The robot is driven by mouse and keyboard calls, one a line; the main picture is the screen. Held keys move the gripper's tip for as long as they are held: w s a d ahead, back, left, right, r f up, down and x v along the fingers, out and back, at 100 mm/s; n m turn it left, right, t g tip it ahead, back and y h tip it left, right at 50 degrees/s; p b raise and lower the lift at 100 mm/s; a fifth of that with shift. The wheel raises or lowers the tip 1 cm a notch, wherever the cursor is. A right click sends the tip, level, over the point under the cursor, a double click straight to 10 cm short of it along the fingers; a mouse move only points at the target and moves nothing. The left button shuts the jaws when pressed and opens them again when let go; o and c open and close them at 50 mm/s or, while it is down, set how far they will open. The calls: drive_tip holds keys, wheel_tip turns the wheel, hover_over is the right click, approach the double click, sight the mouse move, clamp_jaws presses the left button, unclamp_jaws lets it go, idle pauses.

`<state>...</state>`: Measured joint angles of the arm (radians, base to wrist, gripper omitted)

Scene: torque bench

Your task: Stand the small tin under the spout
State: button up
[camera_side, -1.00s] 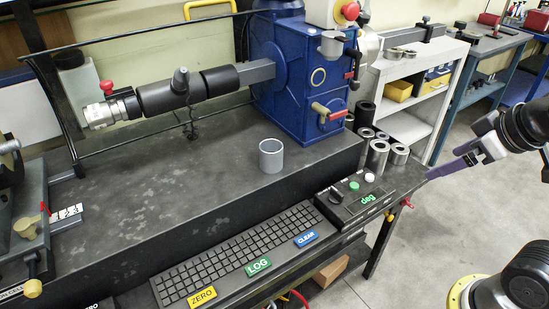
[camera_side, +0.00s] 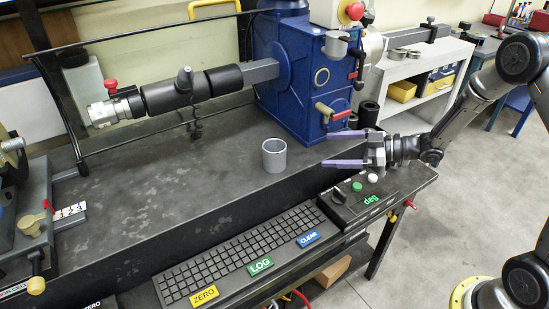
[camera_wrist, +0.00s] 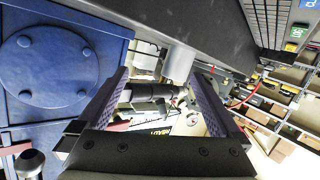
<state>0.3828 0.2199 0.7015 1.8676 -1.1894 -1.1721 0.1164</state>
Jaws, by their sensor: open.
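The small tin (camera_side: 275,156) is a grey open-topped cylinder standing upright on the dark bench top. A grey cylinder that looks like the tin (camera_wrist: 178,62) shows beyond my fingertips in the wrist view. What looks like the spout, a tap with a red lever (camera_side: 328,113), sits low on the front of the blue gearbox (camera_side: 295,75). My gripper (camera_side: 328,149) is open and empty, its purple fingers pointing left toward the tin, with a gap between. In the wrist view my fingers (camera_wrist: 157,75) are spread apart with nothing held.
The keyboard (camera_side: 240,255) and the control box with buttons (camera_side: 358,198) lie in front of the tin. Dark cylinders (camera_side: 368,115) stand behind my gripper. A long shaft assembly (camera_side: 190,92) is above the bench at the back.

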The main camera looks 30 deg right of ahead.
drive_tip(key=y, duration=0.4)
approach(274, 156)
drive_tip(key=shift+m, duration=0.3)
drive_tip(key=w, duration=0.2)
drive_tip(key=w+a+f, duration=0.1)
drive_tip(key=shift+w, duration=0.4)
drive_tip(key=shift+w+x, duration=0.2)
drive_tip(key=shift+x, duration=2.75)
drive_tip(key=shift+d, duration=0.2)
drive_tip(key=c, duration=1.5)
